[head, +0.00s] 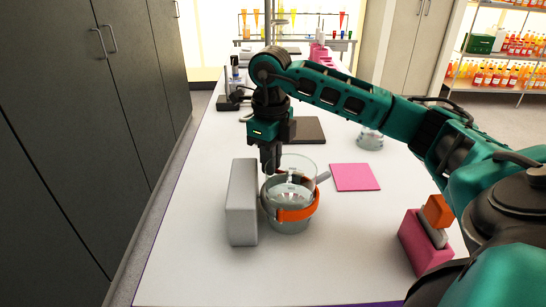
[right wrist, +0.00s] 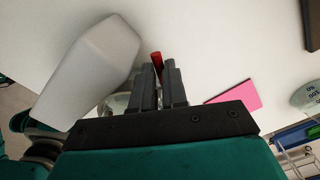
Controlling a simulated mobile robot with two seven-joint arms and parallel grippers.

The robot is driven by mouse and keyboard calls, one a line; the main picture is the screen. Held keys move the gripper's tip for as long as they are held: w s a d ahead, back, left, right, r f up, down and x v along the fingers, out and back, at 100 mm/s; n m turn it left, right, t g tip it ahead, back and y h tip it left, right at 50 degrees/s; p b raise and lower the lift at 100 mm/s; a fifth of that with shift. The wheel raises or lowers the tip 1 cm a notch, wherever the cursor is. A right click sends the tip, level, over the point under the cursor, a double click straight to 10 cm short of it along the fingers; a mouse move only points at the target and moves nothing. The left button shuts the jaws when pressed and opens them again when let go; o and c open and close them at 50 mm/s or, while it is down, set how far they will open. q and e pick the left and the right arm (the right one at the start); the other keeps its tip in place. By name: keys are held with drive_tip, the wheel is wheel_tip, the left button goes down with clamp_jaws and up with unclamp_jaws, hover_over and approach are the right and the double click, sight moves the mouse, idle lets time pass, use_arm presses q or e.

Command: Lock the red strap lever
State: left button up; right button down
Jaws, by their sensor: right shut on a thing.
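A clear glass beaker (head: 298,165) sits in a grey round holder (head: 287,226) on the white table in the head view. An orange-red strap (head: 296,214) runs around it. My right gripper (head: 271,172) points down at the beaker's left rear rim, close to the grey block. In the right wrist view, its fingers (right wrist: 159,72) are closed together on the red strap lever (right wrist: 156,58), whose red end shows at the fingertips. The lever is hidden behind the gripper in the head view. My left gripper is not in view.
A tall light grey block (head: 242,205) stands just left of the holder. A pink square mat (head: 355,177) lies to the right. A dark plate (head: 308,130) and another glass vessel (head: 370,139) are behind. A pink box (head: 424,243) is at front right. The table front is clear.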

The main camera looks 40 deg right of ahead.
drive_tip(key=shift+s+a+f+n, duration=0.15)
drive_tip(key=shift+a+n, duration=0.15)
drive_tip(key=shift+n, duration=0.25)
drive_tip(key=shift+s+a+r+n, duration=0.1)
drive_tip(key=shift+a+n, duration=0.15)
drive_tip(key=shift+n, duration=0.3)
drive_tip(key=shift+s+a+f+n, duration=0.1)
drive_tip(key=shift+s+n, duration=0.05)
drive_tip(key=shift+n, duration=0.35)
drive_tip(key=c, duration=1.1)
unclamp_jaws()
